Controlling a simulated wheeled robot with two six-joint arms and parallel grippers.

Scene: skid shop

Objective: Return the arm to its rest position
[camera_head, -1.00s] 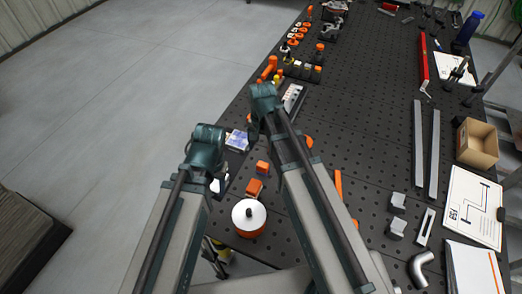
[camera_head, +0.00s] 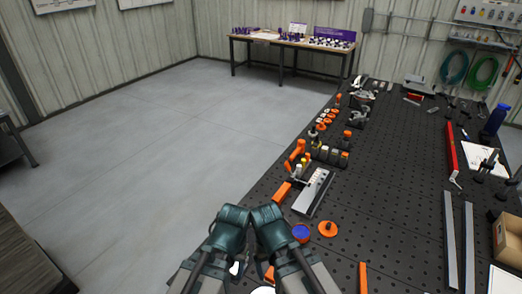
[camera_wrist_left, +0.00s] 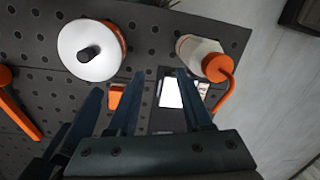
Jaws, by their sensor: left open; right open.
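My left arm (camera_head: 228,232) and my right arm (camera_head: 268,230) stand side by side at the bottom of the head view, folded, with their teal joints close together. The jaws of both grippers are hidden there. In the left wrist view my left gripper (camera_wrist_left: 157,100) is open, with nothing held between its fingers. Below it lie an orange block (camera_wrist_left: 116,97) and a white card (camera_wrist_left: 170,92). A white-topped round orange spool (camera_wrist_left: 88,50) and a bottle with an orange cap and spout (camera_wrist_left: 200,55) lie past the fingertips. My right gripper's jaws do not show.
The black perforated bench (camera_head: 390,200) carries a grey device (camera_head: 313,190), an orange disc (camera_head: 327,229), a blue-topped orange can (camera_head: 300,233) and a red bar (camera_head: 452,150). Open grey floor (camera_head: 150,150) lies left of the bench. A second table (camera_head: 290,43) stands at the back wall.

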